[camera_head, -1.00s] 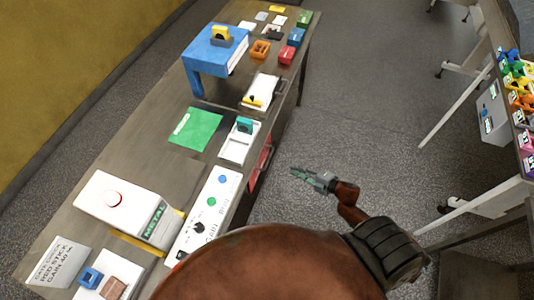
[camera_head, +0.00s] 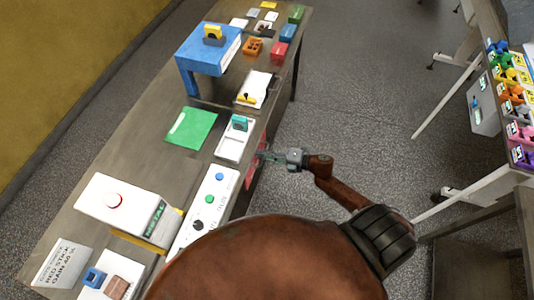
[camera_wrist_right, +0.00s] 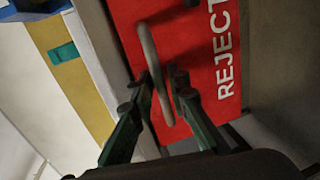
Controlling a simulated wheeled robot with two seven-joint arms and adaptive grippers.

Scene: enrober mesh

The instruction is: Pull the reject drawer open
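The reject drawer has a red front (camera_wrist_right: 205,50) with white REJECT lettering in the right wrist view. In the head view its red front (camera_head: 253,172) shows at the table's right side, partly covered by my gripper. A grey bar handle (camera_wrist_right: 151,62) stands out from the front. My right gripper (camera_wrist_right: 160,80) has one finger on each side of the handle, with small gaps visible, so it looks open around the bar. It also shows in the head view (camera_head: 266,155), reaching left to the drawer. My left gripper is not in view.
A second table with coloured pieces (camera_head: 515,95) stands at the right. Floor between is clear.

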